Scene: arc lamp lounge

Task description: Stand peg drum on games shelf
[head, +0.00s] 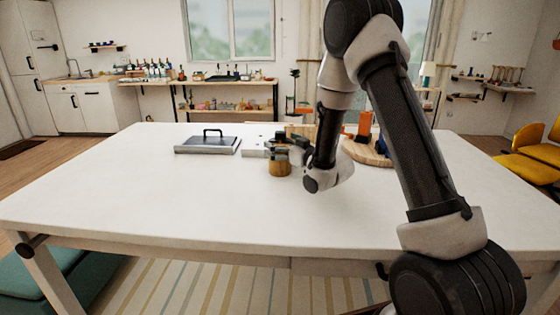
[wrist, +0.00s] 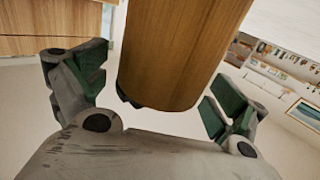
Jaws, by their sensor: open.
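A wooden cylinder, which looks like the peg drum (head: 279,168), stands upright on the white table (head: 150,195) near its middle. It also fills the upper middle of the wrist view (wrist: 178,55). My gripper (head: 283,146) is at the drum, reaching in from the right. In the wrist view my gripper (wrist: 152,95) is open, with one finger on each side of the drum and a visible gap on both sides. The drum's far side is hidden. I cannot tell which of the shelves in view is the games shelf.
A grey lidded tray with a black handle (head: 208,145) lies left of the drum. A round wooden board (head: 378,160) with upright orange and blue pieces is to the right. Wall shelves (head: 508,88) hang far right; a long shelf unit (head: 235,110) stands behind. The table's front left is clear.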

